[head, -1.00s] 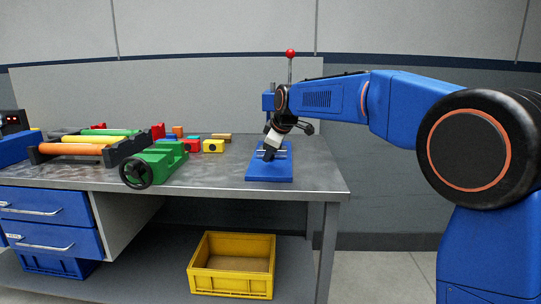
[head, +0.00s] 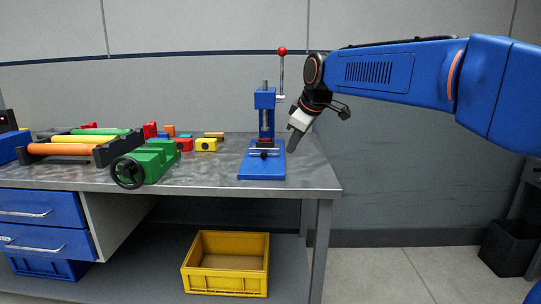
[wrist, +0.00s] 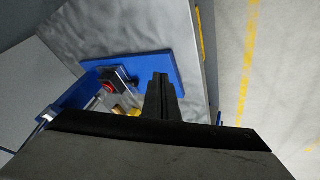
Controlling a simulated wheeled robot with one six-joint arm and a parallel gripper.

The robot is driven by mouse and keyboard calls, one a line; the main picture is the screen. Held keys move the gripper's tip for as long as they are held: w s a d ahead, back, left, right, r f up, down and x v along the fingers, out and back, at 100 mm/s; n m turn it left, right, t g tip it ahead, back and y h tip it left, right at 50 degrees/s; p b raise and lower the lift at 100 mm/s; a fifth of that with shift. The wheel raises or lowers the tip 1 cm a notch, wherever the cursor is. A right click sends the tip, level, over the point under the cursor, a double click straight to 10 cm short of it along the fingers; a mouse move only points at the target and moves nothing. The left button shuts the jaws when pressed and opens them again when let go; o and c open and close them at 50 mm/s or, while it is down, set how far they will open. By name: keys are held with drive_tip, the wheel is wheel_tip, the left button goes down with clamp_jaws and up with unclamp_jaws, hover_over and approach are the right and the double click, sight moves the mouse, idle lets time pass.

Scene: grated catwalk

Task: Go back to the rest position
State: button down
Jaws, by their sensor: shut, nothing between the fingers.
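My gripper (head: 292,142) is at the right of the blue press (head: 264,100) in the head view, pointing down and left near the table's right end. Its fingers are together with nothing seen between them. The press stands upright with a red-knobbed lever (head: 282,52). A small red piece (head: 264,140) sits on the press above its base; it also shows in the wrist view (wrist: 109,86).
The metal workbench (head: 215,178) holds a green vise (head: 145,162), coloured rollers (head: 75,139) and several small blocks (head: 206,144) left of the press. A yellow crate (head: 226,284) is on the lower shelf. A black bin (head: 508,248) stands at the far right. The floor right of the bench is clear.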

drive_tip(key=s+d+f+m+h, duration=0.1)
drive_tip(key=s+d+f+m, duration=0.3)
drive_tip(key=s, duration=0.9)
drive_tip(key=s+d+f+m+g+h, duration=0.1)
drive_tip(key=s+d+f+m, duration=0.3)
drive_tip(key=s+d+f, duration=0.7)
drive_tip(key=s+d+f+m+h, duration=0.1)
drive_tip(key=s+d+f+m, duration=0.3)
drive_tip(key=s, duration=1.1)
drive_tip(key=d+f, duration=0.3)
drive_tip(key=f, duration=0.2)
drive_tip(key=shift+d+m, duration=0.25)
drive_tip(key=shift+m, duration=0.05)
